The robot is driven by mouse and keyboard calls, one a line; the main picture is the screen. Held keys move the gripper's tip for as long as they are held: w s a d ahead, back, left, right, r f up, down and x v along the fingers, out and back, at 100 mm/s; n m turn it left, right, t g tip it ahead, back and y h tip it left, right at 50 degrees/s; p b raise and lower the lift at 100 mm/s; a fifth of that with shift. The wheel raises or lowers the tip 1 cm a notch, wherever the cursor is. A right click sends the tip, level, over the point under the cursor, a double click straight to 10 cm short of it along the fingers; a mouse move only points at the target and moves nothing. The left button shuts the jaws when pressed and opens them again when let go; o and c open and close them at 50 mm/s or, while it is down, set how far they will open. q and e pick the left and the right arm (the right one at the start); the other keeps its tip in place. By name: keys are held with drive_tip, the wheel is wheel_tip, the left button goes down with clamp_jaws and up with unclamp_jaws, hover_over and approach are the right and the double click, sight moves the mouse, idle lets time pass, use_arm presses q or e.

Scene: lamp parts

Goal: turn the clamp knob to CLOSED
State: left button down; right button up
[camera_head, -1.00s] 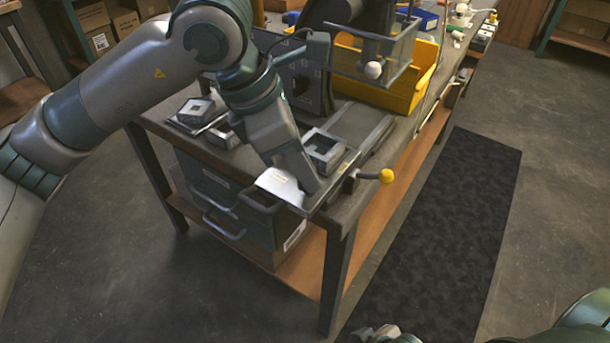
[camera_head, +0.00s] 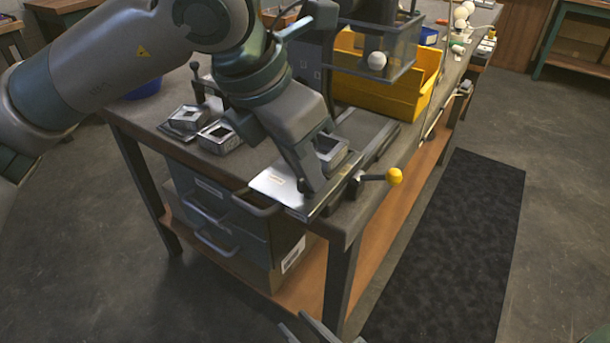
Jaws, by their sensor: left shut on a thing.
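The yellow ball knob (camera_head: 395,176) sits on the end of a short dark lever at the bench's right edge, beside the clamp fixture (camera_head: 368,151). A grey square block (camera_head: 330,151) with an opening sits in the fixture. My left gripper (camera_head: 311,187) reaches down to the fixture's near end, left of the yellow knob and apart from it. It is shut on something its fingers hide. A pale flat plate (camera_head: 272,187) lies just left of the fingertips. My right gripper (camera_head: 318,330) shows only partly at the bottom edge, well below the bench top; its opening is unclear.
Two grey square parts (camera_head: 187,118) (camera_head: 220,137) lie on the bench left of my arm. A yellow bin (camera_head: 385,97) and a clear-sided box holding a white ball (camera_head: 377,60) stand behind the fixture. Floor beside the dark mat (camera_head: 455,250) is clear.

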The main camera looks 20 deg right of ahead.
use_arm(q)
drive_tip(key=shift+f+n+t+b, duration=0.1)
drive_tip(key=shift+n+t+b, duration=0.3)
drive_tip(key=shift+n+b, duration=0.55)
drive_tip(key=shift+s+d+n+y+b, duration=0.1)
drive_tip(key=shift+n+y+b, duration=0.2)
drive_tip(key=shift+n+b, duration=0.6)
drive_tip(key=shift+b, duration=0.45)
use_arm(e)
drive_tip(key=s+r+t+y, duration=0.3)
drive_tip(key=r+t, duration=0.7)
drive_tip(key=r, duration=0.5)
drive_tip(key=shift+s+a+r, duration=0.15)
drive_tip(key=shift+s+r, duration=0.05)
drive_tip(key=shift+r, duration=0.15)
use_arm(q)
drive_tip(key=c, duration=1.8)
unclamp_jaws()
drive_tip(key=shift+r, duration=0.2)
